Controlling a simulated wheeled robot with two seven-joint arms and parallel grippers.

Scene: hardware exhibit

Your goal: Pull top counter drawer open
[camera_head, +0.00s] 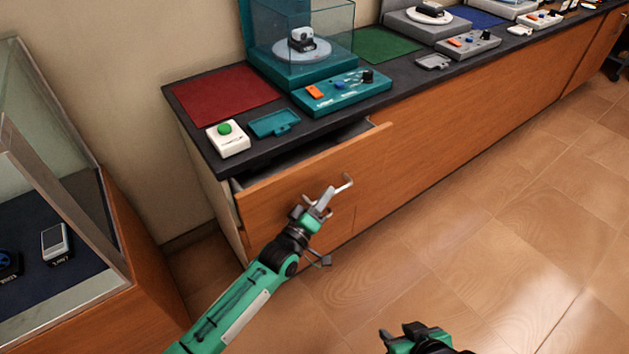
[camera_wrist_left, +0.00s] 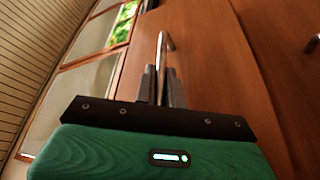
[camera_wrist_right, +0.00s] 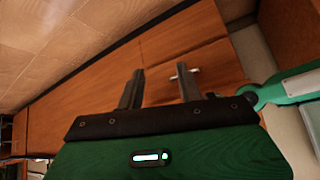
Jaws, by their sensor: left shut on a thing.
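The top counter drawer (camera_head: 300,178) is partly open, its wooden front standing out from the counter and a dark gap showing behind it. Its metal bar handle (camera_head: 346,184) is on the front. My left gripper (camera_head: 322,200) is shut on the handle. In the left wrist view the handle (camera_wrist_left: 162,50) runs between the fingers of my left gripper (camera_wrist_left: 161,85). My right gripper (camera_head: 405,335) is low in the head view, away from the drawer. In the right wrist view the fingers of my right gripper (camera_wrist_right: 159,88) are apart with nothing between them.
The dark countertop (camera_head: 215,150) holds a white box with a green button (camera_head: 228,138), a teal tray (camera_head: 274,124), a teal control panel (camera_head: 342,92) and a red mat (camera_head: 222,95). A glass display case (camera_head: 60,160) stands at the left. The floor (camera_head: 480,250) at right is clear.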

